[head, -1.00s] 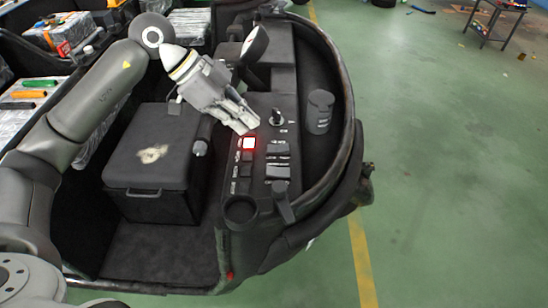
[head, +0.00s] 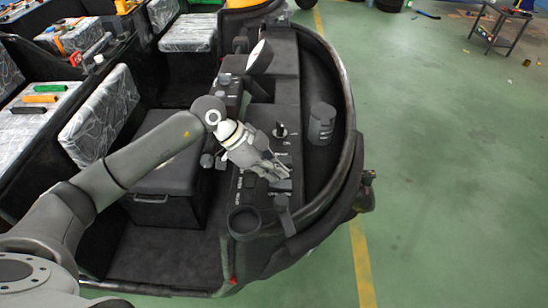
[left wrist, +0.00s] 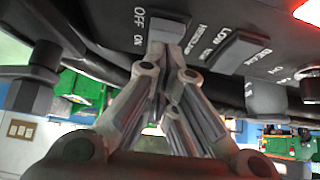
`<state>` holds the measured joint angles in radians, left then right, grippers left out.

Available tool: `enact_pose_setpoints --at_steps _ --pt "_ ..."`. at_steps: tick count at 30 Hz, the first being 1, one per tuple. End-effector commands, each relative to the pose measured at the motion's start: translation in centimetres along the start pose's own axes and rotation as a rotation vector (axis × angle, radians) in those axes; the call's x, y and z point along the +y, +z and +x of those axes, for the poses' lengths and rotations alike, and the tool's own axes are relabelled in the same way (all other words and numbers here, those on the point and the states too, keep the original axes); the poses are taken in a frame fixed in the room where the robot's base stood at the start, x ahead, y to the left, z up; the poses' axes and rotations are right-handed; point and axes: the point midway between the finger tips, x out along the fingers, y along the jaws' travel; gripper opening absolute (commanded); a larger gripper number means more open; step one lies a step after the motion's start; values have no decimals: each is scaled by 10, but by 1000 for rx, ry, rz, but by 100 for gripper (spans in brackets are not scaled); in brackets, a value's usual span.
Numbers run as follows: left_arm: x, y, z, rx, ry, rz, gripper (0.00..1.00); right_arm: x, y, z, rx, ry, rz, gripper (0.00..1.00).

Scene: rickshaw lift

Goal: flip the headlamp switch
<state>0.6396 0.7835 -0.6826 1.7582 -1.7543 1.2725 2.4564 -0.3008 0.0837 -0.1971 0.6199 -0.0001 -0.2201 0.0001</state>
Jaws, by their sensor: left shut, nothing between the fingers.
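My left gripper (head: 280,170) is over the dashboard panel (head: 262,202), its fingers shut and empty. In the left wrist view the gripper (left wrist: 168,68) points at a dark rocker switch (left wrist: 168,28) with OFF and ON beside it and lettering that seems to read headlamp. The fingertips are right at its lower edge; I cannot tell whether they touch. A second rocker switch (left wrist: 240,50), labelled low and beam, is to its right. In the head view the gripper hides part of the switch rows. My right gripper is not in view.
A lever (head: 285,215) and a round cup holder (head: 243,221) are at the panel's near end. A red glow (left wrist: 308,10) shows in the wrist view.

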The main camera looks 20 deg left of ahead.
Motion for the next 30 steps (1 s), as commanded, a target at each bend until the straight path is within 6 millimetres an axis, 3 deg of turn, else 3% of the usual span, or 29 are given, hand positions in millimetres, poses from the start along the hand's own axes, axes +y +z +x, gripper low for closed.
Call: enact_pose_setpoints --at_steps 12,18,30 --pt "0 3 3 4 0 1 0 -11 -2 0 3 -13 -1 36" --pt "1 18 11 105 4 -6 0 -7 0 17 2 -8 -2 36" --pt "1 5 7 98 4 1 0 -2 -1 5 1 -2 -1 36"
